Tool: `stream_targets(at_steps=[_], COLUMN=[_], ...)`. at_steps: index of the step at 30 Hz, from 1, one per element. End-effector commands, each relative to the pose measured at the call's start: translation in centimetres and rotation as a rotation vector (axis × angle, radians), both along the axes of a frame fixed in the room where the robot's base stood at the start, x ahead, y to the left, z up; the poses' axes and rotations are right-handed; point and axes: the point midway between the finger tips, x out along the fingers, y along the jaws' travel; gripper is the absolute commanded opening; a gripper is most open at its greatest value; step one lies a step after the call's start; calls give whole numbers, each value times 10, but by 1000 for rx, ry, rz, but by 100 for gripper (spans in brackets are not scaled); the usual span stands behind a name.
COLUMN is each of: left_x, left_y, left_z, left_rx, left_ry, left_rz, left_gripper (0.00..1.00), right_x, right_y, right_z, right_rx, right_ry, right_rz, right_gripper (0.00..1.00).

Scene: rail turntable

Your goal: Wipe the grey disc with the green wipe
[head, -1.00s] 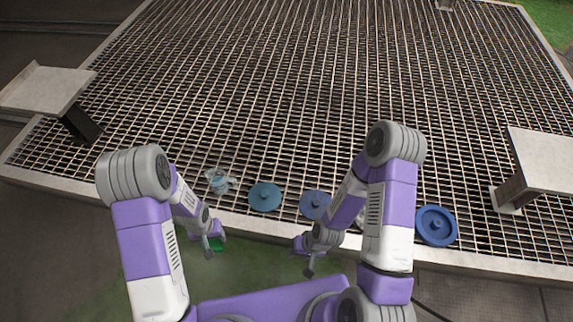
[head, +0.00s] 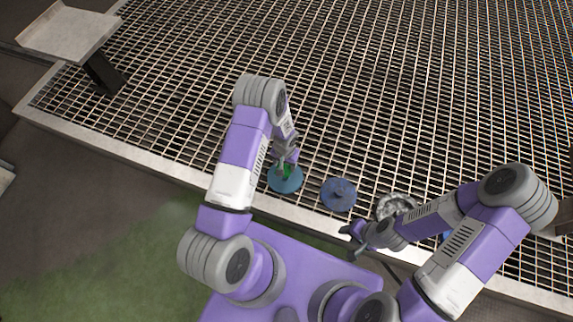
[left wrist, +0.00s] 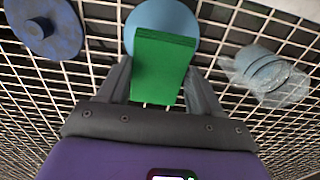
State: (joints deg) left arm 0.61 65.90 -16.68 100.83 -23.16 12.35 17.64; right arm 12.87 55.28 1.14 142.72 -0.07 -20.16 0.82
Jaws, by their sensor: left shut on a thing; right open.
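My left gripper (head: 286,163) is shut on the green wipe (left wrist: 162,65), a flat block between its fingers in the left wrist view. A mottled grey disc (head: 394,204) lies further right on the grating, partly covered by my right arm. My right gripper (head: 350,232) is open and empty near the grating's front edge, left of and nearer than the grey disc.
A blue disc with a knob (head: 338,194) lies between the teal and grey discs; it also shows in the left wrist view (left wrist: 42,28). Another blue disc is mostly hidden behind my right arm. The grating behind is clear.

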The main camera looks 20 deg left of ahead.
Motion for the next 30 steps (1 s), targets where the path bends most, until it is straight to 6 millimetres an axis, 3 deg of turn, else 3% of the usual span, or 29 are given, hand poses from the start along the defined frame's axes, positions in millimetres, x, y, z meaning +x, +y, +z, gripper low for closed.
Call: stream_targets(at_steps=[1,3,11,24,30], left_x=[5,9,12,12,12], left_y=[2,6,7,7,7], left_z=[-14,-21,-36,-86,-93], left_rx=[-2,-3,-3,-4,-4], left_ry=[-1,-1,-2,-2,-3], left_rz=[5,11,14,14,13], left_gripper=[40,40,40,40,40], right_x=[0,0,0,0,0], right_y=[0,0,0,0,0], right_z=[-6,-8,-15,-49,-53], right_rx=[0,0,0,0,0], right_ry=[0,0,-1,-1,-1], right_rz=[0,0,0,0,0], right_gripper=[43,43,43,43,43])
